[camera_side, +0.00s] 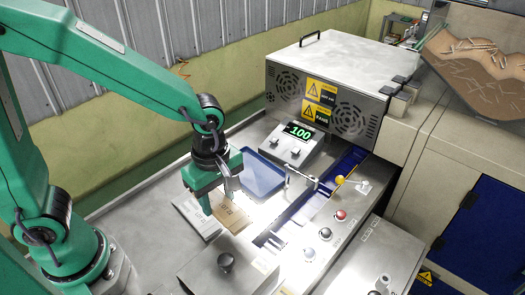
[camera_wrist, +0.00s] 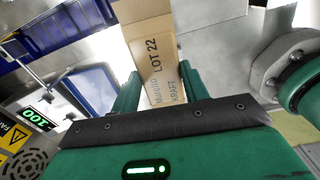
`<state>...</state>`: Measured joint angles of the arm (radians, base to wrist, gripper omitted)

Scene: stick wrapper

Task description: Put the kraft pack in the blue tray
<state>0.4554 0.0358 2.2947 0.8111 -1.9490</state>
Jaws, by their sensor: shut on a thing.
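The kraft pack (camera_side: 234,218) is a flat brown packet, seen just below my gripper (camera_side: 218,200) in the side view. In the wrist view the pack (camera_wrist: 158,60) reads "LOT 22" and "KRAFT" and runs up between the two green fingers. My gripper (camera_wrist: 157,92) is shut on it. The fingers hide part of the pack in the side view, and I cannot tell whether it touches the table. The blue tray (camera_side: 262,176) lies empty behind and to the right of my gripper. The tray also shows at left in the wrist view (camera_wrist: 95,88).
A display reading 100 (camera_side: 300,132) stands behind the tray. A metal box (camera_side: 225,268) stands in front.

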